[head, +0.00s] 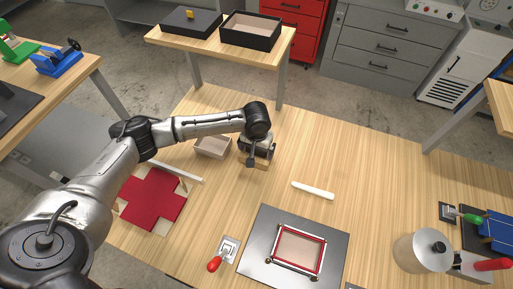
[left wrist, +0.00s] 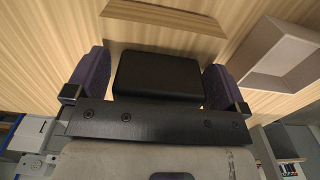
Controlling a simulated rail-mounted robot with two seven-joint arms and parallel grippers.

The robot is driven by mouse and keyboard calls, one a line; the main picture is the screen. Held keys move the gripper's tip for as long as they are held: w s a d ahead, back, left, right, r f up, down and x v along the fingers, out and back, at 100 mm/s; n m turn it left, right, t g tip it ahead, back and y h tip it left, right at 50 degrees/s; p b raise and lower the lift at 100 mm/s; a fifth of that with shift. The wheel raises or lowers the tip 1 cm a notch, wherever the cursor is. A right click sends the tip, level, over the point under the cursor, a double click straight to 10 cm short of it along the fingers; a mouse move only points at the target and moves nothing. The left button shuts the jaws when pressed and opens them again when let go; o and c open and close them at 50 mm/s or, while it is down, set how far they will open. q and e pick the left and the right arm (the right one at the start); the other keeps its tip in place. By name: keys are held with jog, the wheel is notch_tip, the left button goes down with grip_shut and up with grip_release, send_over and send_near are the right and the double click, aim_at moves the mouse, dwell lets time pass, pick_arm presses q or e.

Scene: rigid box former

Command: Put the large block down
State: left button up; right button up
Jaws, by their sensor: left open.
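My left gripper (head: 252,162) is low over the table, pointing down. In the left wrist view its two purple-padded fingers (left wrist: 158,82) are apart, with a black block-like piece (left wrist: 160,72) between them; I cannot tell whether they touch it. A wood-coloured block (head: 243,159), which I take as the large block, shows at the gripper's base, partly hidden by it. Its wooden edge shows in the left wrist view (left wrist: 160,28). It appears to rest on the table. My right gripper is not in view.
An open beige box (head: 212,146) stands just left of the gripper; a red cross-shaped sheet (head: 152,198) lies further left. A white stick (head: 313,190) and a dark plate (head: 258,255) with a red-edged frame (head: 299,251) lie in front. The table's right middle is clear.

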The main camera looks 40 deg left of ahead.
pick_arm(q)
jog(key=shift+r, duration=0.1)
notch_tip(320, 180, up, 10)
jog(key=shift+r+p, duration=0.25)
jog(key=shift+p, duration=0.55)
jog(key=shift+r, duration=0.8)
jog(key=shift+f, duration=0.1)
